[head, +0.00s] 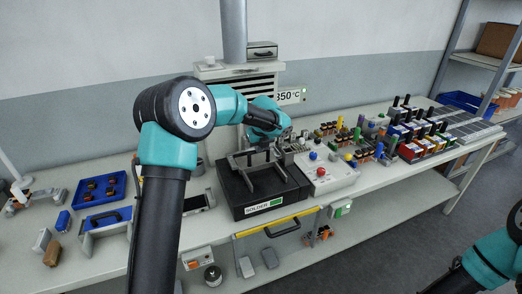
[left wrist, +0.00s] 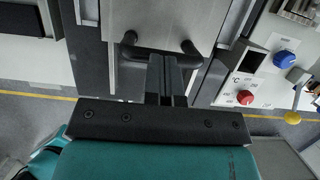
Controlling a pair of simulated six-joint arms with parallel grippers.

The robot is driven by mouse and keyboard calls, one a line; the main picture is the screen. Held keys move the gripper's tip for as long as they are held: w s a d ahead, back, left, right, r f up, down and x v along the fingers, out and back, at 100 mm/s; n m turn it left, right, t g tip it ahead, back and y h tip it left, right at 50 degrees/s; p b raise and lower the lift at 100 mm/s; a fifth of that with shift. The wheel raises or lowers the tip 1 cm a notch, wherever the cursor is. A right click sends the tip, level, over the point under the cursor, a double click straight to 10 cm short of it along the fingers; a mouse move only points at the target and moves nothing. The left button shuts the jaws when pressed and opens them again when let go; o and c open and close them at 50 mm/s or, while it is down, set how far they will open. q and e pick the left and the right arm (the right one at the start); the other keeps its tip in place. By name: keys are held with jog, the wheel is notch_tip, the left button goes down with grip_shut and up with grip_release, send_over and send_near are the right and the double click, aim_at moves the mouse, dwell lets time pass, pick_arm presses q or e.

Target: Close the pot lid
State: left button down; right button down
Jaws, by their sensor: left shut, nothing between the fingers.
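The black solder pot (head: 240,203) with a "SOLDER" label sits in the middle of the bench in the head view. Grey bars and a dark frame stand on its top, partly under my left arm. In the left wrist view, a pale grey plate, which looks like the lid (left wrist: 165,18), carries a dark handle (left wrist: 187,50). My left gripper (left wrist: 167,62) is shut and empty, its fingertips at the middle of the handle; I cannot tell whether they touch it. In the head view its fingers are hard to make out. My right gripper is out of view.
A white control box (head: 335,182) with coloured knobs stands right of the pot. Racks of small parts and coloured bins (head: 420,145) fill the bench further right. A blue tray (head: 98,190) and loose parts lie at the left.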

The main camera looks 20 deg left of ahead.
pick_arm(q)
jog(key=s+d+r, duration=0.2)
jog(key=r, duration=0.3)
jog(key=s+d+r, duration=0.3)
jog(key=r, duration=0.2)
jog(key=shift+r, duration=0.2)
dwell(0.4)
jog(key=shift+s+d+f, duration=0.15)
jog(key=shift+s+d, duration=0.4)
jog(key=shift+d, duration=0.25)
